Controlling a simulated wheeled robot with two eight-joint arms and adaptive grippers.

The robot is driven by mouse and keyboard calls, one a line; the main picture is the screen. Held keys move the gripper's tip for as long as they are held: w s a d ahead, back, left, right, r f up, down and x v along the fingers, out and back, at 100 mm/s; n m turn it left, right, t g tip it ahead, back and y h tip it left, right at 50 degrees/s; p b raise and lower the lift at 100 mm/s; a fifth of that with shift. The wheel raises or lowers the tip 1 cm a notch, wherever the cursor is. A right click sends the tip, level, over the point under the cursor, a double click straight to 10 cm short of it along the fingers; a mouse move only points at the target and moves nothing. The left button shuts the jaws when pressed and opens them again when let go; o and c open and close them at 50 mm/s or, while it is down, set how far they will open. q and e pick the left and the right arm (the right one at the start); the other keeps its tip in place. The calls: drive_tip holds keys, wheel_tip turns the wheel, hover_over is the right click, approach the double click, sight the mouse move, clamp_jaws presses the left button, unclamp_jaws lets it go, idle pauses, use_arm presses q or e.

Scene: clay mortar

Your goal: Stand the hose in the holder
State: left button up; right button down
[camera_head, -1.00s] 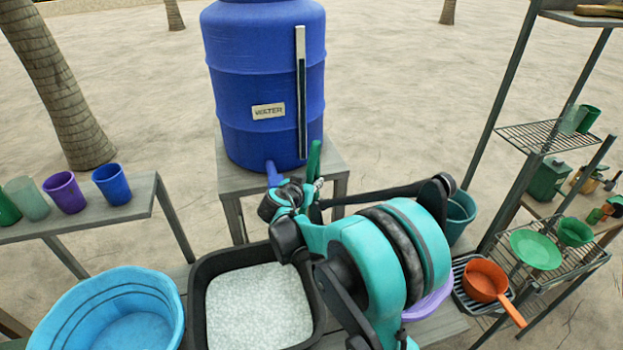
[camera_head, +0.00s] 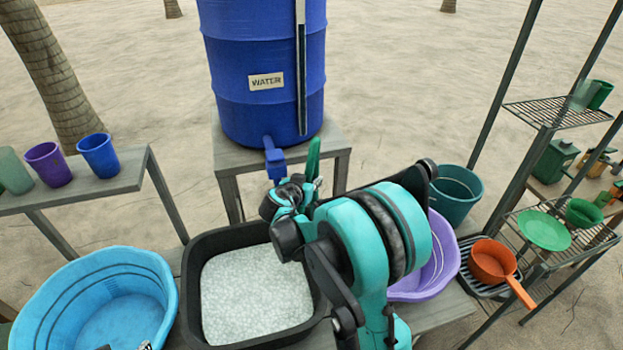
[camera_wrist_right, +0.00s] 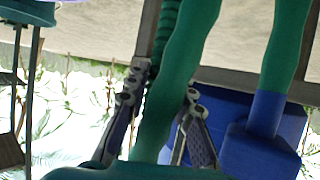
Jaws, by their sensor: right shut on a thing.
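My right gripper (camera_head: 306,187) is in front of the blue water tank's spigot (camera_head: 274,162), shut on a green hose (camera_head: 314,157). In the right wrist view the hose (camera_wrist_right: 180,75) runs between the two fingers (camera_wrist_right: 160,115). Its upper end stands nearly upright above the gripper in the head view. A second green stretch joins the blue spigot (camera_wrist_right: 268,115) in the wrist view. A tall white and dark strip (camera_head: 301,65) stands against the tank; I cannot tell whether it is the holder. A small grey tip (camera_head: 145,345) at the bottom edge may be my left gripper.
The blue tank (camera_head: 225,75) stands on a grey stand behind a black tray (camera_head: 190,270) of white grains. A light-blue tub (camera_head: 165,275), a purple basin (camera_head: 440,260) and a teal bucket (camera_head: 462,195) are nearby.

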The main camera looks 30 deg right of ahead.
wheel_tip(320, 180, down, 8)
drive_tip(key=b, duration=0.5)
drive_tip(key=shift+r+b, duration=0.2)
drive_tip(key=shift+b, duration=0.2)
drive_tip(key=shift+c, duration=2.1)
unclamp_jaws()
drive_tip(key=shift+r, duration=0.1)
drive_tip(key=r+p+v, duration=0.1)
drive_tip(key=p+v, duration=0.3)
drive_tip(key=v, duration=0.6)
drive_tip(key=shift+w+d+r, duration=0.25)
drive_tip(key=shift+d, duration=0.1)
